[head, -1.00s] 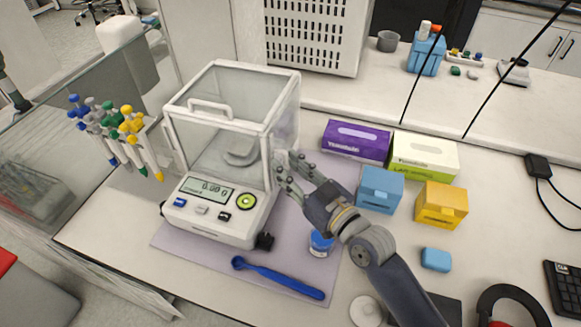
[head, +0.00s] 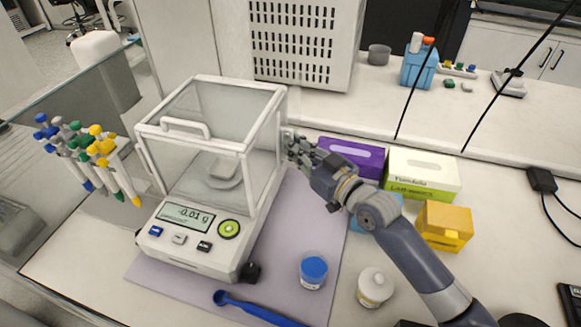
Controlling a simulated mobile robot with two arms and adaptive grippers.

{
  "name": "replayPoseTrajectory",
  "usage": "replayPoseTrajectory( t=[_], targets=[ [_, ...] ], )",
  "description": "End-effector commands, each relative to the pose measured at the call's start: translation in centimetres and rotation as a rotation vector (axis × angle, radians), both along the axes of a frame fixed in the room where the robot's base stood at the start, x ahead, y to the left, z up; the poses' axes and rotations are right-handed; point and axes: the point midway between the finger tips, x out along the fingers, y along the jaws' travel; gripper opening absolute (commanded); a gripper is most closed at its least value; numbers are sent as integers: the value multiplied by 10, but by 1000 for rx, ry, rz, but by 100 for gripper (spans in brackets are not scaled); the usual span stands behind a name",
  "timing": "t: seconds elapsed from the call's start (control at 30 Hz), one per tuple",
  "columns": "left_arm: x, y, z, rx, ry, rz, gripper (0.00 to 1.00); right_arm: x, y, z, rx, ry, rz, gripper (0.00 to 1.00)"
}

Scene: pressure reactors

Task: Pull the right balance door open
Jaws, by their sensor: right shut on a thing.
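The balance (head: 190,240) stands on a lilac mat (head: 285,245), its glass draft shield framed in white and its display reading -0.01 g. The right balance door (head: 266,150) is the glass side facing my right arm; how far it stands open is hard to tell. My right gripper (head: 291,146) is at the rear part of that side, its fingers shut on what looks like the door's handle. The fingers partly hide the handle. A weighing pan (head: 222,172) shows through the glass. My left gripper is not in view.
A blue-capped jar (head: 313,270), a white-capped jar (head: 375,288) and a blue spoon (head: 255,308) lie in front. Purple (head: 352,155) and green-white boxes, and a yellow box (head: 444,226), stand to the right. A pipette rack (head: 95,155) is on the left.

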Motion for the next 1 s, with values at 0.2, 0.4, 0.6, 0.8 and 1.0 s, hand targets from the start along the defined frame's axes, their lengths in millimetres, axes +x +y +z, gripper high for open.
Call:
replayPoseTrajectory(
  t=[0.2, 0.4, 0.6, 0.8, 1.0],
  targets=[
    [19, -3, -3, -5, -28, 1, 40, 7, -2, -4, 0, 10, 1, 0],
    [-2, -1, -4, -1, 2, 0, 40, 6, -2, -4, -1, 9, 1, 0],
    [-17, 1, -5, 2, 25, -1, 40, 6, -2, -3, -1, 9, 1, 28],
    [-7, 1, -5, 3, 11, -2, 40, 6, -2, -3, 0, 9, 1, 28],
    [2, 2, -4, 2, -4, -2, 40, 7, -2, 10, 1, 5, 1, 28]
  ],
)
